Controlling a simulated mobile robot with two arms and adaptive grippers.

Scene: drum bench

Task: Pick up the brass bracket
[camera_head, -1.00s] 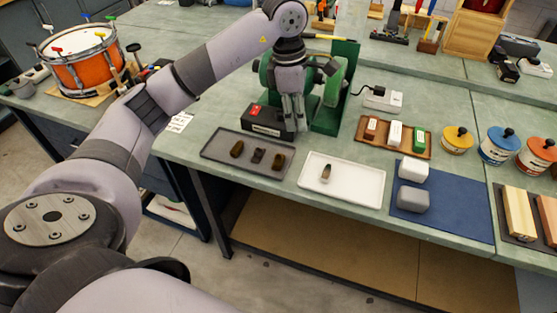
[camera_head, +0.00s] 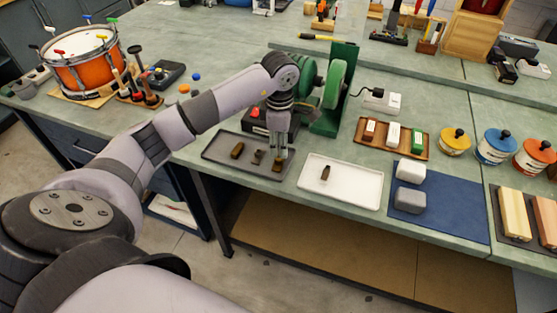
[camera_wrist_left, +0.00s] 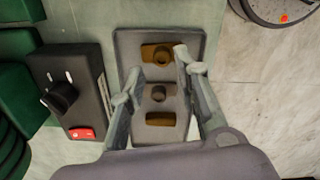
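A dark grey tray (camera_head: 222,157) holds several small brackets in a row. The left one (camera_head: 237,150) is brassy brown, the middle one (camera_head: 258,157) is darker, and the right one (camera_head: 278,166) is brassy brown and partly hidden by my left gripper (camera_head: 282,154). In the left wrist view they run bottom (camera_wrist_left: 160,119), middle (camera_wrist_left: 158,93) and top (camera_wrist_left: 157,54). My left gripper (camera_wrist_left: 156,70) is open and empty there, its fingertips either side of the row near the top bracket. Contact cannot be told. My right gripper is not in view.
A white tray (camera_head: 345,191) with one small brown part (camera_head: 325,173) stands just right of the grey tray. A green grinder (camera_head: 338,85) and a black switch box (camera_wrist_left: 70,92) stand behind. A blue mat (camera_head: 450,210) with two blocks lies further right.

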